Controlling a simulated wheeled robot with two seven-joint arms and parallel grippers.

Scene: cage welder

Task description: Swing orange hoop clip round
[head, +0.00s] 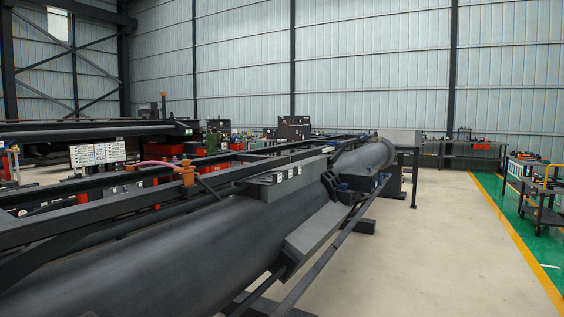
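An orange part (187,173) sits upright on a dark rail at the left of the middle, with a pinkish hose or bar running left from it. It may be the orange hoop clip, but it is too small to tell its shape or which way it is turned. Neither of my grippers shows in the head view, so nothing is seen near or touching the orange part.
A large dark cylinder (150,262) fills the lower left, with long dark rails (100,188) beside it. Grey boxes (285,182) sit along its top. Clear pale floor (440,250) lies right, up to a yellow line (515,238). A cart (545,208) stands beyond.

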